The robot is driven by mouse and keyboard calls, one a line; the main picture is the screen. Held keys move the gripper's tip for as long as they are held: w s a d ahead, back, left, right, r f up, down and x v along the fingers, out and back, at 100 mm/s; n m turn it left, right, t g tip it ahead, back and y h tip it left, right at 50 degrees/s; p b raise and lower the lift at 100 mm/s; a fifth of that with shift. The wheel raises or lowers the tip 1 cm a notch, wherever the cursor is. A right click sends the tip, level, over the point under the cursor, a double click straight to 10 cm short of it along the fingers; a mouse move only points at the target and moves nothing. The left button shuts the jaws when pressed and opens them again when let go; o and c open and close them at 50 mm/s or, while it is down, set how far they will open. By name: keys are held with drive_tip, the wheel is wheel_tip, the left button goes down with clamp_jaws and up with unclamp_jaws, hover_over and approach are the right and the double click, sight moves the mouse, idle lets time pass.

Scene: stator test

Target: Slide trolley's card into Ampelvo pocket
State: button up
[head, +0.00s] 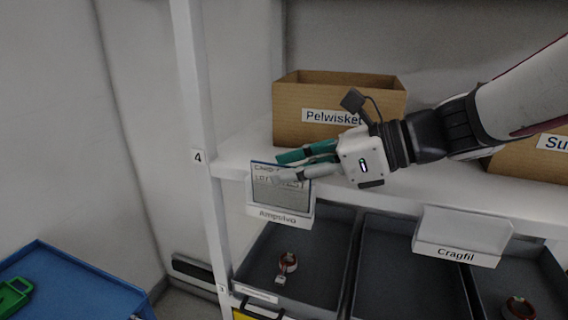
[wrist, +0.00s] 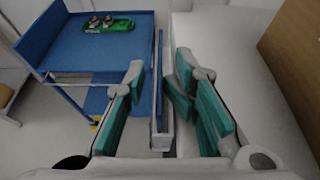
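The card (head: 281,196) is a grey printed sheet with a blue edge. It stands in the Ampelvo pocket (head: 279,217) on the shelf's front edge, its lower edge behind the label strip. My gripper (head: 292,168) is around the card, one finger in front and one behind. In the wrist view my gripper (wrist: 160,73) is open, with the card's thin blue edge (wrist: 158,85) between the fingers and gaps on both sides. The blue trolley (head: 70,275) is at lower left; it also shows in the wrist view (wrist: 58,50).
A cardboard Pelwisket box (head: 290,115) stands on the shelf behind my gripper. The Cragfil pocket (head: 458,250) is to the right and looks empty. Dark bins (head: 325,240) with red-and-white parts sit below. A green holder (wrist: 108,26) lies on the trolley. A white shelf post (head: 200,150) stands left of the pocket.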

drive_tip(key=v, duration=1.1)
drive_tip(key=shift+d+r, duration=0.1)
drive_tip(key=s+f+n+g+h, duration=0.2)
drive_tip(key=s+f+n+h, duration=0.4)
drive_tip(key=s+f+n, duration=0.3)
drive_tip(key=s+d+f+n+t+h, duration=0.2)
drive_tip(key=d+n+h, duration=0.4)
drive_tip(key=n, duration=0.6)
drive_tip(key=shift+s+d+f+n+t+h, duration=0.35)
drive_tip(key=shift+s+d, duration=0.5)
drive_tip(key=shift+d, duration=0.3)
